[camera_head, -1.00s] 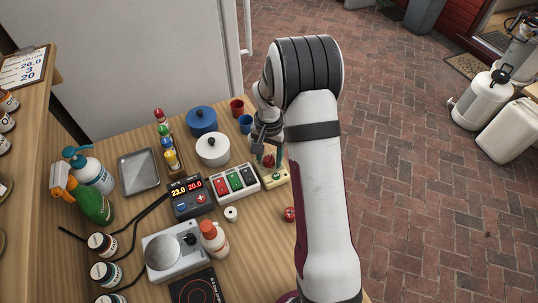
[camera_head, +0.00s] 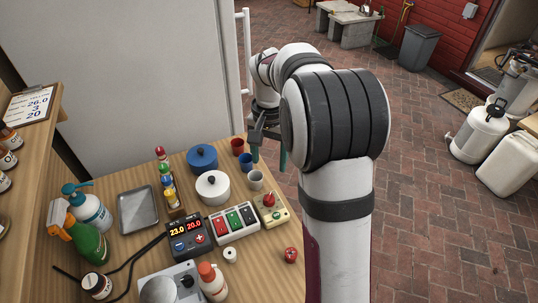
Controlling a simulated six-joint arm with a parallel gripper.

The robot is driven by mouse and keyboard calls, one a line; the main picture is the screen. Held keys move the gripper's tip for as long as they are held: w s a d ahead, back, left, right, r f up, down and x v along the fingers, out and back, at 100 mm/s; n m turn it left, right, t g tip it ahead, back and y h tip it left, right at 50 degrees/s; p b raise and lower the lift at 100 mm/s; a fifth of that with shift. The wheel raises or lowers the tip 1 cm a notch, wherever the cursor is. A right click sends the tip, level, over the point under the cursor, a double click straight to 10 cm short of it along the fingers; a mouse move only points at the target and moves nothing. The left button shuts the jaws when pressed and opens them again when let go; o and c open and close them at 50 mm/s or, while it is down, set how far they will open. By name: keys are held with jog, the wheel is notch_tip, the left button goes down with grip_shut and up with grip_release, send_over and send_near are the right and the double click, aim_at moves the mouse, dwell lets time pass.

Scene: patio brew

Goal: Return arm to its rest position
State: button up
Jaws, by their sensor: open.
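My gripper (camera_head: 268,160) is open and empty. It hangs in the air with its fingers pointing down, near the back right edge of the wooden table (camera_head: 278,278) in the picture. In the picture it is just right of the red cup (camera_head: 238,146) and blue cup (camera_head: 246,163), and above the grey cup (camera_head: 255,181). The yellow box with a red knob (camera_head: 270,205) is below it and apart from it. My arm is raised and bent, and hides part of the patio behind.
The table holds a blue pot (camera_head: 202,157), a white pot (camera_head: 212,187), a metal tray (camera_head: 138,210), a display box (camera_head: 189,236), a switch box (camera_head: 233,223) and several bottles. A tall white panel (camera_head: 130,70) stands behind. Brick paving (camera_head: 430,220) lies open at right.

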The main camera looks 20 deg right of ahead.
jog(key=shift+r, duration=0.4)
